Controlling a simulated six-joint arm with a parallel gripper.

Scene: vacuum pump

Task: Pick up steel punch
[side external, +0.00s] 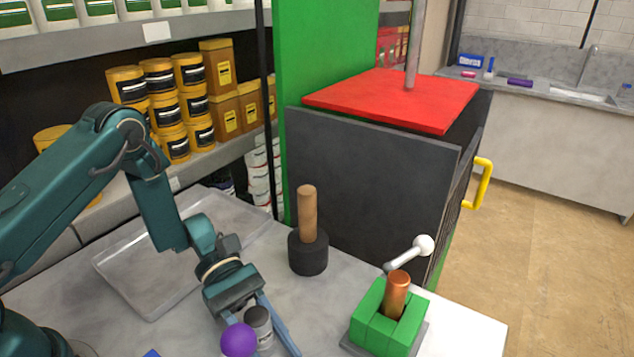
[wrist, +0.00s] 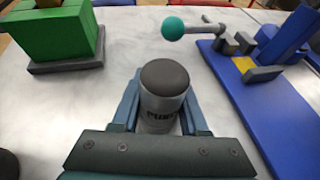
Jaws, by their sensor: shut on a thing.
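The steel punch (wrist: 164,100) is a light grey cylinder with a dark round top and dark lettering on its side. It stands upright between the two blue fingers of my gripper (wrist: 163,112), which is shut on it. In the side view the punch (side external: 258,322) shows at the bottom, partly behind a purple ball, with my gripper (side external: 268,328) around it. Its lower end is hidden, so I cannot tell whether it touches the table.
A green vise (side external: 372,322) holding a copper cylinder (side external: 396,292) stands right. A wooden-handled black mallet (side external: 308,252) stands behind. A clear tray (side external: 140,275) lies left. In the wrist view, a blue fixture (wrist: 262,110) and a teal ball (wrist: 173,28) are close.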

